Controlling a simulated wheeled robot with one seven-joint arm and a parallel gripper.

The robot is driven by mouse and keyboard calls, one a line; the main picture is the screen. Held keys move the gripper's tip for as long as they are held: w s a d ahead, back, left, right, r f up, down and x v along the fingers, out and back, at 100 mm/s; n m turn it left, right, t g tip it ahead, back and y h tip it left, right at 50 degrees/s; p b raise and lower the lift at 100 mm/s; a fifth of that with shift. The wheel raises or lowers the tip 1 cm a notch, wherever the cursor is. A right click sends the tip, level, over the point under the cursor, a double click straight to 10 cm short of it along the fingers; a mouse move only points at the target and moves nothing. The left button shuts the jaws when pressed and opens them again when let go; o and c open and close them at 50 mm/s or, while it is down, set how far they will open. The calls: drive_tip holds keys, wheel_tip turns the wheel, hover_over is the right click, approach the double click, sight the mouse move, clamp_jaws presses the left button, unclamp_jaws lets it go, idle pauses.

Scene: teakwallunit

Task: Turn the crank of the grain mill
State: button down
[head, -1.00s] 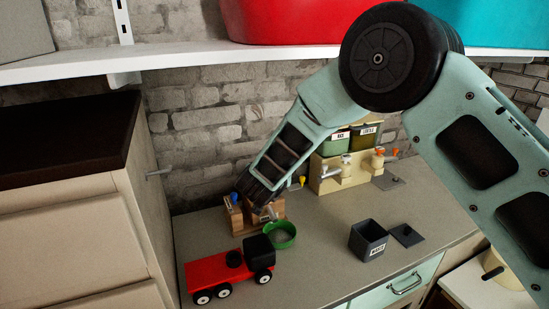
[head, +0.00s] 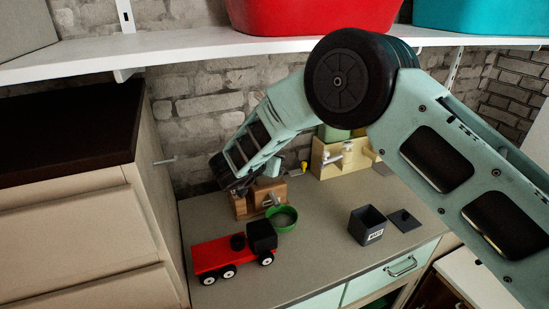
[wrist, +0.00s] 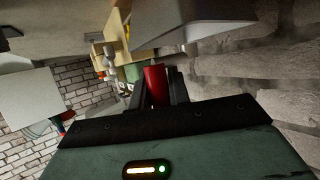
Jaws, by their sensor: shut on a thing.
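The grain mill (head: 241,207) is a small brown wooden block with a silver spout, standing on the grey counter near the brick wall. A green bowl (head: 283,221) sits at its front right. My gripper (wrist: 157,78) is shut on a red cylindrical handle (wrist: 155,88), seen between its dark fingers in the wrist view. In the head view, the end of my arm is over the upper left of the mill and hides the crank and the fingers. Where the handle joins the mill cannot be seen.
A red toy truck (head: 213,256) stands in front of the mill. A dark grey bin (head: 367,226) and its flat lid (head: 404,220) are to the right. A cream dispenser (head: 328,168) stands behind. A white shelf (head: 200,53) runs above; a cabinet (head: 75,240) borders the left.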

drive_tip(key=shift+a, duration=0.1)
drive_tip(key=c, duration=1.3)
unclamp_jaws()
drive_tip(key=b+v, duration=0.5)
drive_tip(key=v, duration=0.7)
